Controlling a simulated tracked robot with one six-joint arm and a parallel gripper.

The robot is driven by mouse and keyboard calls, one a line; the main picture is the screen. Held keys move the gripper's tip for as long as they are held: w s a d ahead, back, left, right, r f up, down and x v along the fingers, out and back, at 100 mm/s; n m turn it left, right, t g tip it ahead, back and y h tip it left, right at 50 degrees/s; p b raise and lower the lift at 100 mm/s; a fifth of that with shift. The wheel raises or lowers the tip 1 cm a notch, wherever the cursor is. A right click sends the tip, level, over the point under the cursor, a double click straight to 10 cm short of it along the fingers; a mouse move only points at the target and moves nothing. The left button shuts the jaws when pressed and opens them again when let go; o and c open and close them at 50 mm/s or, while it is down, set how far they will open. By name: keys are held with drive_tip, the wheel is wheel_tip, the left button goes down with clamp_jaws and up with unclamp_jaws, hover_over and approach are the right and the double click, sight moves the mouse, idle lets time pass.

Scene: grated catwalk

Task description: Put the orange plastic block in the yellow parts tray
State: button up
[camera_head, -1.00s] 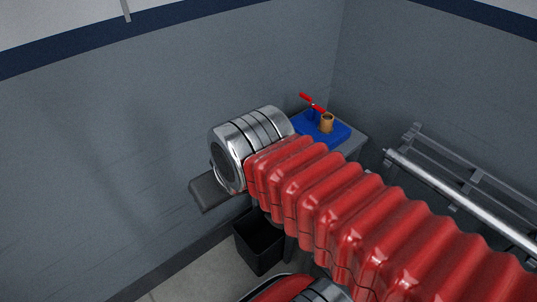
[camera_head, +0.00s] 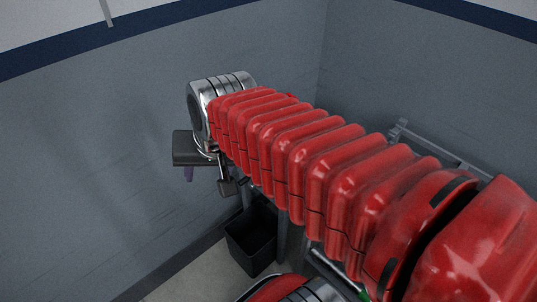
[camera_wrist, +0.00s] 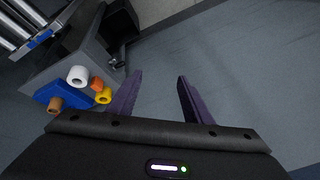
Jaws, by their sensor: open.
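In the wrist view a small orange block (camera_wrist: 97,85) sits on a blue surface, between a white ring-shaped piece and a yellow one. My gripper (camera_wrist: 160,76) is open, with its two purple fingers apart and nothing between them. The fingers point past the bench, to the right of the orange block, towards the grey wall. My red arm hides the bench top there. I cannot make out a yellow parts tray in either view.
The blue surface (camera_wrist: 42,94) also holds a white ring-shaped piece (camera_wrist: 78,75), a yellow piece (camera_wrist: 103,96) and a brown cylinder (camera_wrist: 55,104). A black bin (camera_head: 252,240) stands on the floor. A metal rail (camera_head: 440,150) runs along the right wall.

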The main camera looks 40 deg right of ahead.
drive_tip(key=w+d+f+m, duration=0.4)
drive_tip(key=w+d+m, duration=0.3)
drive_tip(key=d+m, duration=0.45)
drive_tip(key=w+d+f+m, duration=0.4)
drive_tip(key=w+d+m, duration=0.2)
drive_tip(key=d+m, duration=0.5)
drive_tip(key=d+f+m, duration=0.6)
drive_tip(key=d+m, duration=0.1)
drive_tip(key=d, duration=0.5)
drive_tip(key=shift+w+f+g, duration=0.3)
drive_tip(key=shift+f+g, duration=0.1)
drive_tip(key=shift+x, duration=4.3)
drive_tip(key=shift+a, duration=0.15)
drive_tip(key=shift+x, duration=2.6)
drive_tip(key=shift+s+a, duration=0.1)
